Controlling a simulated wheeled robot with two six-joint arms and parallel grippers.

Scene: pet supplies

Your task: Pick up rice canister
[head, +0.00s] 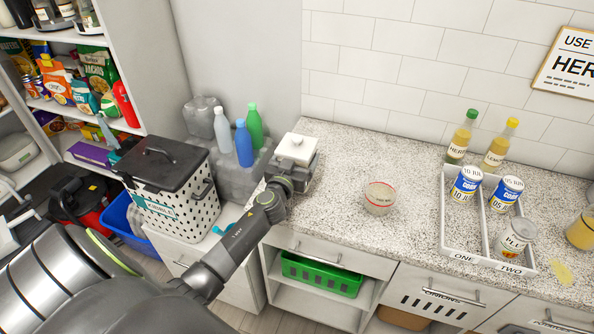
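A canister with a square white lid and a small knob (297,147) stands at the left end of the speckled counter (345,165). Its body is mostly hidden by my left gripper, and I cannot read a label on it, so I cannot tell if it is the rice canister. My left gripper (303,168) is right at this canister, with its wrist on the near side. Its fingers are not clear enough to show whether they are closed on it. My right gripper is not in view.
A clear, red-rimmed container (380,198) stands on the counter. A white two-part tray (447,215) holds cans and a jar; bottles (460,140) stand behind it. Left are green and blue bottles (243,145) and a black-lidded basket (170,205). The counter's middle is mostly clear.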

